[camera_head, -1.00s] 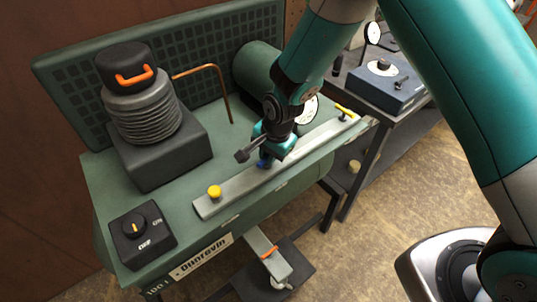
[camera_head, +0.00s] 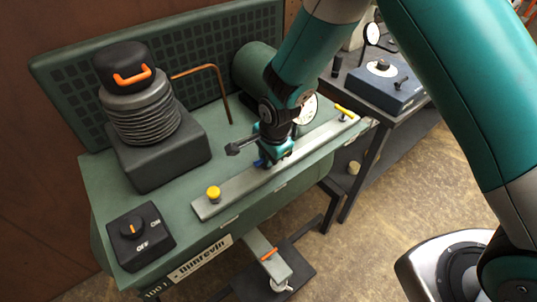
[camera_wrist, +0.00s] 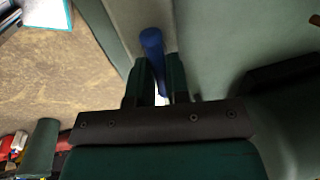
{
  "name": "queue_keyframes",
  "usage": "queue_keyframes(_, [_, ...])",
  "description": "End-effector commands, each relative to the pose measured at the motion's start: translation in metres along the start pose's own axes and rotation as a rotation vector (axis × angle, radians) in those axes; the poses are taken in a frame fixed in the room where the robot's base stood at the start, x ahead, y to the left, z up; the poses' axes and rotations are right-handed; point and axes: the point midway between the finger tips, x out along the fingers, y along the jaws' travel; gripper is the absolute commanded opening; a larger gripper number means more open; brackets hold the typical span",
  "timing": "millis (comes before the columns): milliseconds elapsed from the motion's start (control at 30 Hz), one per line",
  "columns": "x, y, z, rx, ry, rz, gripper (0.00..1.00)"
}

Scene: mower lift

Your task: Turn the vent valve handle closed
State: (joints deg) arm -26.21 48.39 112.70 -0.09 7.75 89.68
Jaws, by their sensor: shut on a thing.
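A blue valve handle (camera_wrist: 153,50) shows in the wrist view, reaching up from between my two fingers. In the head view only a small bit of the blue handle (camera_head: 259,163) shows, beside my fingers on the grey manifold bar (camera_head: 236,188). My gripper (camera_wrist: 160,88) is shut on the blue handle. In the head view my gripper (camera_head: 268,158) is low over the middle of the bar and hides most of the handle. I cannot read any label that names the vent valve.
A yellow knob (camera_head: 213,193) stands at the bar's left end and a yellow lever (camera_head: 345,112) at its right end. A black switch box (camera_head: 140,237), a bellows pump (camera_head: 140,105), a copper pipe (camera_head: 218,80) and a partly hidden gauge (camera_head: 306,109) are around the bar.

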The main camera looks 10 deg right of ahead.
Motion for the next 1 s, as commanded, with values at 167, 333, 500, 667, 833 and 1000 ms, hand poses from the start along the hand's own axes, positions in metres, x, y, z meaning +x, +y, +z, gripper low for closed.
queue_keyframes(167, [-0.001,-0.003,0.0,0.001,-0.001,-0.009,0.32])
queue_keyframes(333, [-0.001,-0.002,0.0,0.001,0.0,-0.005,0.39])
queue_keyframes(500, [-0.002,-0.001,-0.001,0.001,0.0,-0.004,0.39])
queue_keyframes(667, [-0.019,-0.002,-0.001,0.0,0.0,-0.008,0.39])
queue_keyframes(833, [-0.058,-0.002,0.0,0.0,0.0,-0.01,0.39])
queue_keyframes(1000, [-0.103,-0.002,0.0,0.0,0.0,-0.011,0.39])
